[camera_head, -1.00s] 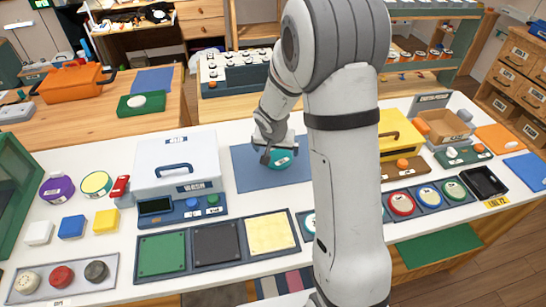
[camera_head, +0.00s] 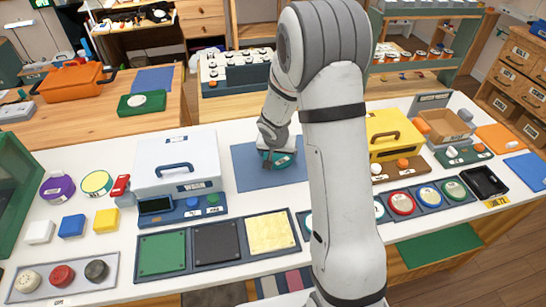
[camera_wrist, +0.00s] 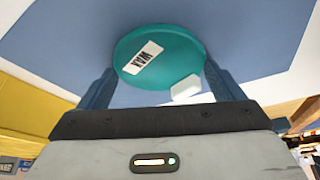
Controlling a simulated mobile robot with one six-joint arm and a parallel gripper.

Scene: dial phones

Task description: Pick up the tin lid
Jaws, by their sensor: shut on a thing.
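The tin lid (camera_wrist: 180,62) is a round teal disc with a white label reading WAX. In the wrist view it sits between the two dark blue fingers of my gripper (camera_wrist: 158,68), which are shut on its opposite sides. In the head view the lid (camera_head: 284,161) shows partly below my gripper (camera_head: 275,157), over the blue mat (camera_head: 247,172). I cannot tell whether it still touches the mat. A small white block-like part (camera_wrist: 186,87) shows at the lid's near edge in the wrist view.
A white box with a handle (camera_head: 176,160) stands left of the mat. A yellow case (camera_head: 394,133) stands to the right, beyond my arm. Framed green, black and yellow panels (camera_head: 216,243) lie in front.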

